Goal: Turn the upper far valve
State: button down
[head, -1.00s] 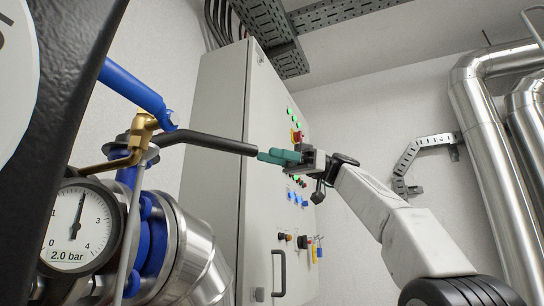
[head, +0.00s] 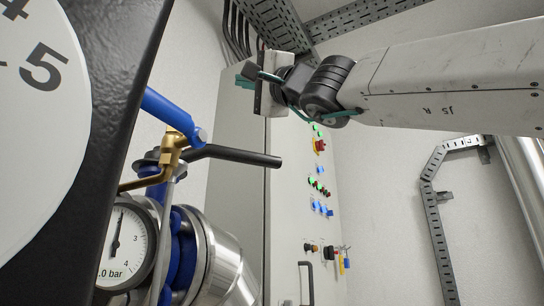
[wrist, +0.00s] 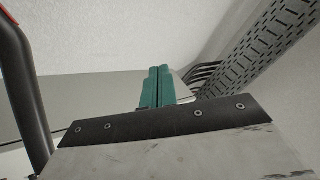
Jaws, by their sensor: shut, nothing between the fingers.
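A valve with a black lever (head: 235,155) stands left of centre in the head view. The lever sticks out to the right, nearly level, from a brass fitting (head: 170,155) above blue and steel pipework. I cannot tell for sure that this is the upper far valve. My gripper (head: 247,80) is above the lever in the picture, apart from it. Its teal fingers are shut on nothing; they also show together in the wrist view (wrist: 157,87). The wrist body partly hides them in the head view.
A grey control cabinet (head: 285,235) with buttons stands behind the lever. A pressure gauge (head: 115,250) and a blue bar (head: 165,112) are at left. Perforated cable trays (head: 272,25) run overhead. A dark curved bar (wrist: 27,95) crosses the wrist view's left side.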

jog(key=s+d+f+m+t+h, duration=0.2)
jog(key=s+d+f+m+h, duration=0.1)
jog(key=d+f+m+h, duration=0.4)
jog(key=s+d+f+m+t+h, duration=0.1)
jog(key=s+d+f+m+h, duration=0.3)
jog(key=f, duration=0.5)
jog(key=m, duration=0.1)
send_near(265, 160)
jog(key=shift+h, duration=0.4)
jog(key=x, duration=0.6)
jog(key=shift+w+a+r, duration=0.2)
jog(key=shift+w+r, duration=0.05)
jog(key=shift+a, duration=0.1)
